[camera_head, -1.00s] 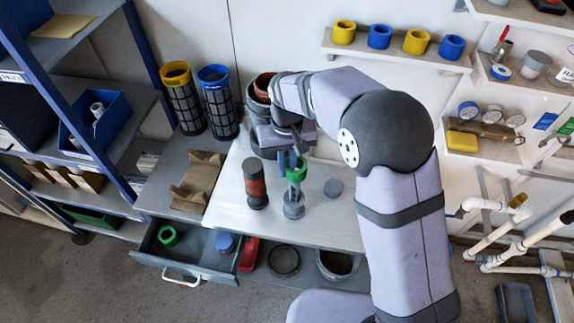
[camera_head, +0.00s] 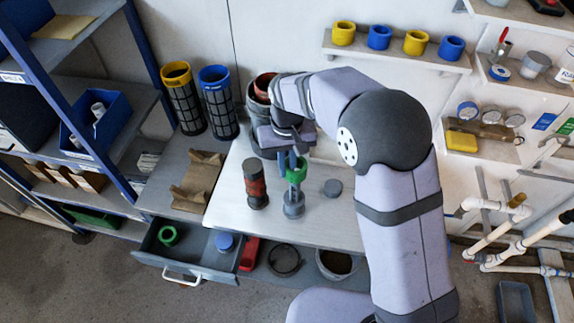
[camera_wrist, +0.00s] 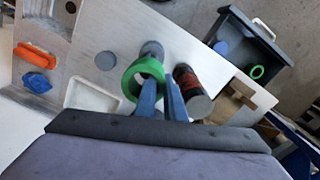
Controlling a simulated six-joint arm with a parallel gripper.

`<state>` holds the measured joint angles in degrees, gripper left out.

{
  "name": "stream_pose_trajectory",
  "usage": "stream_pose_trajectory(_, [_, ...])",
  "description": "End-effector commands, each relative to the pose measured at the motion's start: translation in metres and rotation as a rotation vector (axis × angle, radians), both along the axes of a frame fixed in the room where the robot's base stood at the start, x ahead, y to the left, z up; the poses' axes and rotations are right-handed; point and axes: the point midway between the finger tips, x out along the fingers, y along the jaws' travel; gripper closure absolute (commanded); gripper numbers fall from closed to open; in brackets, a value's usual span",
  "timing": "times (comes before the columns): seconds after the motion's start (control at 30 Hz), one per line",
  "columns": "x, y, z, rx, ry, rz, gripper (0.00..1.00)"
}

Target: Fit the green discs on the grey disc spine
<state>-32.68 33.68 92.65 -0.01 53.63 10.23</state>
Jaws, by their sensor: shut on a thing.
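My gripper (camera_head: 291,161) is shut on the wall of a green disc (camera_head: 296,172), a thick ring. The disc is at the top of the grey disc spine (camera_head: 293,208), which stands upright on the bench. In the wrist view the disc (camera_wrist: 132,84) is at the fingertips (camera_wrist: 160,88), and the spine (camera_wrist: 152,48) shows just beyond it. I cannot tell whether the spine's tip is inside the ring. A second green disc (camera_head: 167,236) lies in the open drawer and also shows in the wrist view (camera_wrist: 257,72).
A dark cylinder with a red band (camera_head: 256,187) stands close left of the spine. A flat grey disc (camera_head: 333,187) lies to the right. The open drawer (camera_head: 195,262) also holds a blue piece (camera_head: 224,242). A brown cradle (camera_head: 197,182) sits at left.

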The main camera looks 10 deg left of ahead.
Motion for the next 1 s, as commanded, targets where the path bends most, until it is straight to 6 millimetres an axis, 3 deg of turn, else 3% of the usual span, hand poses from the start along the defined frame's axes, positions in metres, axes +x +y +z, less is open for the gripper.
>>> stream_pose_trajectory(0.97, [0.000, 0.000, -0.017, 0.000, 0.001, 0.000, 1.00])
stream_pose_trajectory(1.0, [0.000, 0.000, -0.017, 0.000, 0.000, 0.000, 0.89])
